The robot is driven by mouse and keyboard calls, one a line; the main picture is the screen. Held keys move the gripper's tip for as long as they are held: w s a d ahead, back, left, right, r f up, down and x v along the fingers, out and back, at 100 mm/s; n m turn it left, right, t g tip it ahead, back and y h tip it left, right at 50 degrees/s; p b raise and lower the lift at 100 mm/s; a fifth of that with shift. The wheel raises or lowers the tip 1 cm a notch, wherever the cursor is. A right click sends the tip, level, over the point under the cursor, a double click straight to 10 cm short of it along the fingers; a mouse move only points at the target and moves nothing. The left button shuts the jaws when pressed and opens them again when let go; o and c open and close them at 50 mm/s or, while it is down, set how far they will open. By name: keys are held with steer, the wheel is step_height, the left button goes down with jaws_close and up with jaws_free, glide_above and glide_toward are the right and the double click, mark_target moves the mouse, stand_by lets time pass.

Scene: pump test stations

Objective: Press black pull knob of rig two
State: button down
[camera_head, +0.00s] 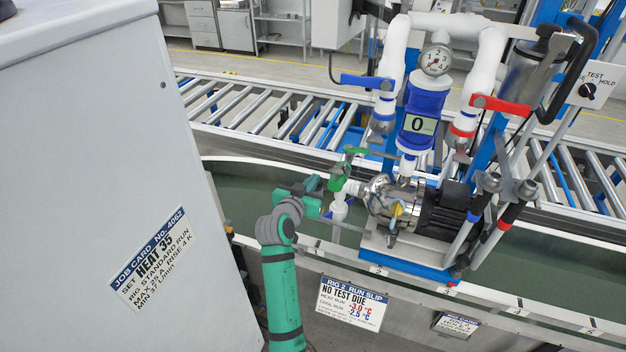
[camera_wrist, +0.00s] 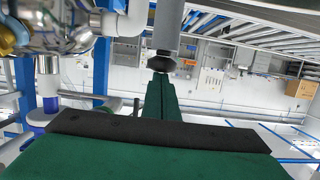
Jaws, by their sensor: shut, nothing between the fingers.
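Rig two's pump (camera_head: 395,200) stands on a blue-edged base, with a run slip (camera_head: 352,304) headed "RIG 2" on the panel below. In the wrist view a dark, rounded knob (camera_wrist: 160,63) sits at the end of a grey cylinder (camera_wrist: 167,25). My gripper (camera_wrist: 160,82) is shut and empty, its green fingers pointing at this knob. The tips appear very close to it; I cannot tell whether they touch. In the head view my gripper (camera_head: 314,190) is left of the pump, beside the green fitting (camera_head: 337,183). The knob cannot be made out there.
A grey cabinet (camera_head: 110,150) with a job card fills the left. A blue lever (camera_head: 367,82), a red lever (camera_head: 500,104), a gauge (camera_head: 435,60) and white pipes rise above the pump. A roller conveyor (camera_head: 255,110) runs behind. Green bench top (camera_head: 240,185) is clear left of my gripper.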

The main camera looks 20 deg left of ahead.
steer(key=shift+f, duration=0.25)
steer(key=s+r, duration=0.7)
steer(key=s, duration=0.2)
steer(key=shift+s+a, duration=0.2)
steer(key=shift+s, duration=0.15)
stand_by(0.5)
steer(key=shift+f, duration=0.15)
stand_by(0.4)
